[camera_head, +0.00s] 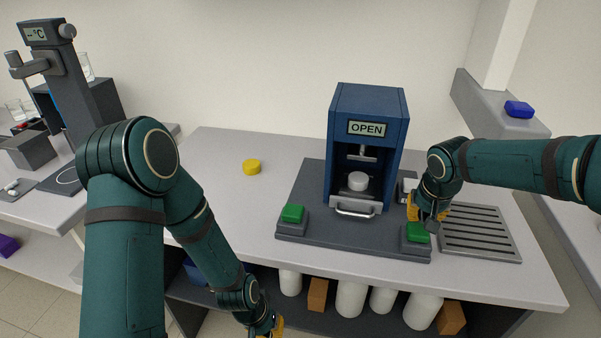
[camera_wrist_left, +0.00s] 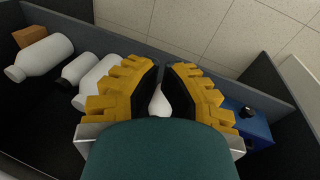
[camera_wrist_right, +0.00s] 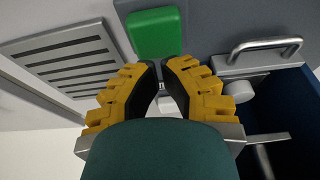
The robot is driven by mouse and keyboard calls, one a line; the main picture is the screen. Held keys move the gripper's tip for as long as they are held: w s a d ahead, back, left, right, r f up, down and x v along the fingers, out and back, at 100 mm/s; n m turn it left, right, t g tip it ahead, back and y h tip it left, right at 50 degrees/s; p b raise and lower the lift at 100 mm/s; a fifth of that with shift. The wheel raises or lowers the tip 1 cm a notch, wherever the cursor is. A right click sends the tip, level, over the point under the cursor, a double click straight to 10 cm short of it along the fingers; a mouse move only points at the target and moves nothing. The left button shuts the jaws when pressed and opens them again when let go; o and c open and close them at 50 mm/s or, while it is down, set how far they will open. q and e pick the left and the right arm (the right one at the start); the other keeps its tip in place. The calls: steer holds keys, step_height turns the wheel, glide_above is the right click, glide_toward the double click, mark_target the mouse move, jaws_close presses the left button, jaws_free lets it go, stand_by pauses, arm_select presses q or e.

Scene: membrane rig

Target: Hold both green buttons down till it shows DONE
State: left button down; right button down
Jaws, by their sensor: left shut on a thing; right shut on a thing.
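The blue press (camera_head: 368,105) shows OPEN on its display (camera_head: 367,129). The left green button (camera_head: 292,213) stands clear at the front left of its dark base. The right green button (camera_head: 417,234) is at the front right; it fills the top of the right wrist view (camera_wrist_right: 155,33). My right gripper (camera_head: 428,218) is just over it; I cannot tell whether they touch. My left gripper (camera_head: 272,330) is low, in front of the table's lower shelf, away from its button. Both grippers' fingers are drawn together; what they grip cannot be made out.
A white puck (camera_head: 357,181) sits inside the press above a metal handle (camera_head: 356,212). A slotted tray (camera_head: 479,234) lies right of the base. A yellow disc (camera_head: 252,167) lies on the open tabletop at left. White bottles (camera_head: 350,299) stand on the lower shelf.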

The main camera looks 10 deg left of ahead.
arm_select(q)
steer(key=w+a+r+g+y, duration=0.1)
steer(key=w+a+r, duration=0.2)
steer(key=a+r, duration=0.4)
steer(key=w+a+r+y, duration=0.1)
steer(key=w+a+r, duration=0.2)
steer(key=a+r, duration=0.45)
steer(key=shift+m+t+y, duration=0.3)
steer(key=shift+m+t, duration=0.2)
steer(key=shift+t, duration=0.1)
steer(key=w+d+r, duration=0.3)
steer(key=w+r, duration=0.1)
steer(key=w, duration=0.1)
steer(key=w+d+r, duration=0.2)
steer(key=w+r, duration=0.1)
steer(key=shift+w+d, duration=0.25)
steer(key=shift+d, duration=0.05)
step_height(320, 180, up, 10)
steer(key=t, duration=0.2)
glide_above(294, 206)
steer(key=shift+s+f, duration=0.2)
steer(key=shift+f, duration=3)
steer(key=shift+f, duration=0.95)
